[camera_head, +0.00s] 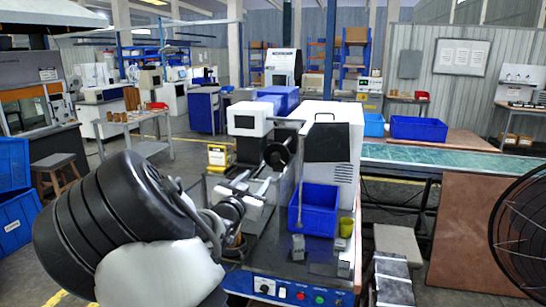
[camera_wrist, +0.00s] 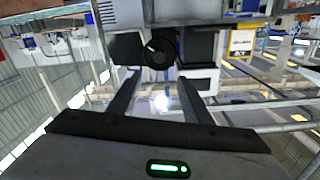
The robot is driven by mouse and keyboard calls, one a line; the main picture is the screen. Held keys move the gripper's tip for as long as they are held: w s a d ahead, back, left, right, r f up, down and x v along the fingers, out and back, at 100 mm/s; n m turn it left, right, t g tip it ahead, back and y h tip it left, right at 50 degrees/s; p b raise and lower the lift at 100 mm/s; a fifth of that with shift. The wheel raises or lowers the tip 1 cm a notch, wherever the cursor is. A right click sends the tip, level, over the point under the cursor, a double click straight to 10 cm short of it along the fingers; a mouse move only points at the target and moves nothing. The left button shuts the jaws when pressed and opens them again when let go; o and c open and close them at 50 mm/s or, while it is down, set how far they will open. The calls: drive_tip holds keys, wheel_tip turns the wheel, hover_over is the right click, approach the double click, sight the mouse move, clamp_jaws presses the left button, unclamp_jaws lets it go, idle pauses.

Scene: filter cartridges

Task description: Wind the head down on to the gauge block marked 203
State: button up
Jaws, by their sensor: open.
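A bench machine with a white boxy head (camera_head: 249,119) and a dark handwheel (camera_head: 278,154) stands ahead. A small grey block (camera_head: 298,246) stands upright on its metal bed, in front of a blue bin. Another grey block (camera_head: 344,268) is near the bed's right front corner. No number can be read on either block. My gripper (camera_wrist: 158,80) is open in the wrist view, with nothing between its fingers. A dark round part (camera_wrist: 157,51) shows beyond the fingertips, apart from them as far as I can tell. In the head view my arm hides the bed's left side.
The blue bin (camera_head: 314,209) and a yellow cup (camera_head: 346,227) sit on the bed. A control panel (camera_head: 290,291) with coloured buttons runs along the front. A green conveyor (camera_head: 430,160) lies to the right, and a black fan (camera_head: 520,228) stands at the right edge.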

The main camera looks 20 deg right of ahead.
sight(274, 160)
drive_tip(key=x, duration=1.7)
drive_tip(key=shift+f+p, duration=0.1)
drive_tip(key=shift+p, duration=0.3)
drive_tip(key=c, duration=1.1)
drive_tip(key=shift+o, duration=0.2)
drive_tip(key=shift+f, duration=0.1)
